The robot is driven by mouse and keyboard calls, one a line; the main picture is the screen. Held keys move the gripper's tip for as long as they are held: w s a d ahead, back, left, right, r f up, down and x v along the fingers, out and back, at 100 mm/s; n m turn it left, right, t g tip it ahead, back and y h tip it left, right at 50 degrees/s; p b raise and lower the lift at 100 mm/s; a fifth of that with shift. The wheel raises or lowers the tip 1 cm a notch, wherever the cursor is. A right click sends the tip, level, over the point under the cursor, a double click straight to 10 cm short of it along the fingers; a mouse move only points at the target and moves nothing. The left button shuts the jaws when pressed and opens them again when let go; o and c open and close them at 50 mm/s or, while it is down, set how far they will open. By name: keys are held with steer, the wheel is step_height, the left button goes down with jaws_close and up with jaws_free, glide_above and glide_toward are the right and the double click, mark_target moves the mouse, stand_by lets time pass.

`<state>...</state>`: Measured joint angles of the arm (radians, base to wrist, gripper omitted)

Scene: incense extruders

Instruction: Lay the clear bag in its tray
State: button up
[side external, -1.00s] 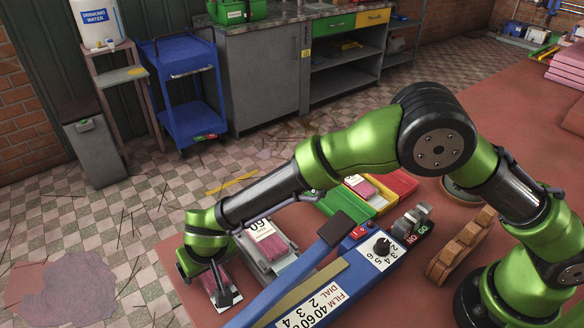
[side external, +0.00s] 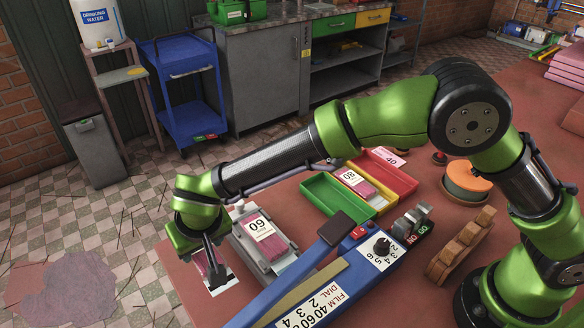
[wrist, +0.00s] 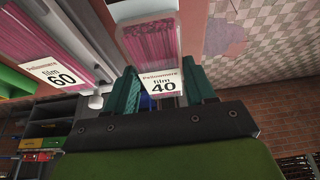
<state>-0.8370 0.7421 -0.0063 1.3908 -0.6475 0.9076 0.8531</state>
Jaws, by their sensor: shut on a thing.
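My gripper (side external: 214,280) is shut on a bag of pink sticks labelled "film 40" (wrist: 150,45), by its label end in the wrist view. The bag is also partly visible beside the fingers in the side view, over the table's near left edge. I cannot tell its exact height. Open trays stand in a row behind the blue machine: a green tray (side external: 318,204), a yellow tray (side external: 383,208) with a bag labelled "80" (side external: 357,183), and a red tray (side external: 404,184). The green and red trays look empty where visible. A "40" label (side external: 390,157) shows behind the red tray.
A bag labelled "60" (side external: 264,238) lies on a grey stand (side external: 284,265) just right of my gripper. A blue machine (side external: 345,270) with a raised arm and dial lies between. A wooden rack (side external: 462,245) and an orange-topped round item (side external: 468,175) stand on the right.

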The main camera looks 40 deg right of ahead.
step_height(320, 180, up, 9)
steer(key=shift+f, duration=0.2)
steer(key=w+d+f+m+g+h, duration=0.1)
steer(key=w+d+m+g+h, duration=0.15)
steer(key=d+m, duration=0.7)
steer(key=w+d+m+g+h, duration=0.15)
steer(key=w+d+m, duration=0.3)
steer(key=d, duration=1.05)
steer(key=s+d+r+m+g+y, duration=0.1)
steer(key=s+d+m+g+y, duration=0.3)
steer(key=d+m, duration=0.8)
steer(key=s+d+m+g, duration=0.1)
steer(key=s+d+m, duration=0.4)
steer(key=d+m, duration=0.7)
steer(key=shift+d+f+n, duration=0.25)
steer(key=shift+f+n, duration=0.1)
steer(key=shift+f, duration=2)
steer(key=shift+d+f+n, duration=0.25)
steer(key=shift+f+n, duration=0.05)
steer(key=shift+f, duration=2)
steer(key=shift+d+f+n, duration=0.25)
steer(key=shift+f+n, duration=0.1)
steer(key=shift+f, duration=2)
